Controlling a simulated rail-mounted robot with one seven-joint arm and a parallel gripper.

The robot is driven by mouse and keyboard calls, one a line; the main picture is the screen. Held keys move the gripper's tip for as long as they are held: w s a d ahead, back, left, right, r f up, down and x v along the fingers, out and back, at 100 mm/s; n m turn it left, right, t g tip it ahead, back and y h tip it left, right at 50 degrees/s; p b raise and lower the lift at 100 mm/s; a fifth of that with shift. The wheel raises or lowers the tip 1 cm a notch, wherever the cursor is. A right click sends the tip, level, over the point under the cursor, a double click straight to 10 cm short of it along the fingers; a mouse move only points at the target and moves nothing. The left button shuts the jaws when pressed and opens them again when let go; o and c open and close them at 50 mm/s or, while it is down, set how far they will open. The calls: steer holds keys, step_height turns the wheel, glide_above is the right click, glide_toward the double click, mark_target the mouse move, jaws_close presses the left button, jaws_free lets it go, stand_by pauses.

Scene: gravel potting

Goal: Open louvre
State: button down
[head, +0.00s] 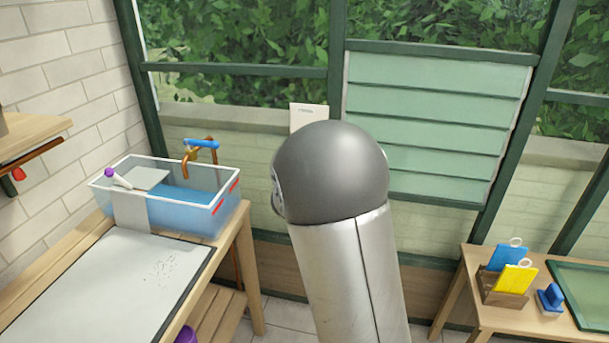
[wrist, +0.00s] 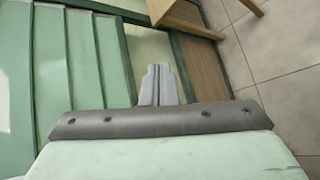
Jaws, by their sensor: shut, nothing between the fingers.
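The louvre (head: 430,125) is a framed panel of several pale green slats in the dark green window frame, right of centre in the head view. Its slats look flat and closed, one below another. Part of its left and lower side is hidden behind my arm. The slats (wrist: 75,60) also show in the wrist view, at the left. My gripper (wrist: 158,75) is shut and empty in the wrist view, with its fingertips beside the slats and frame. I cannot tell if it touches them. The gripper is hidden behind my arm in the head view.
A white card (head: 308,116) is on the wall left of the louvre, partly covered by my arm. A clear water tub (head: 212,218) stands on the left bench. A right table (head: 470,318) holds a rack with blue and yellow tools and a green tray (head: 590,290).

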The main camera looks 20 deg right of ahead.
steer(key=w+d+f+n+t+h+b, duration=0.1)
steer(key=w+f+n+t+h+b, duration=0.15)
steer(key=w, duration=0.35)
steer(key=w+d+f+n+t+h+b, duration=0.1)
steer(key=w+f+n+h, duration=0.15)
steer(key=w, duration=0.35)
steer(key=w+a+f+n+t+b, duration=0.1)
steer(key=w+a+f+n+t, duration=0.1)
steer(key=w, duration=0.5)
steer(key=w+a+f+n+t+b, duration=0.2)
steer(key=w+a+n+t, duration=0.3)
steer(key=t, duration=0.4)
steer(key=w+n, duration=0.1)
steer(key=w, duration=0.1)
steer(key=shift+w+a+f+n, duration=0.25)
steer(key=shift+w+f+n, duration=0.05)
steer(key=shift+f+n, duration=0.1)
steer(key=shift+t, duration=0.25)
steer(key=w+d+r, duration=0.4)
steer(key=d+r, duration=0.2)
steer(key=d, duration=0.2)
steer(key=shift+d+r, duration=0.25)
steer(key=shift+r, duration=0.1)
steer(key=shift+w+d, duration=0.1)
steer(key=shift+d, duration=0.05)
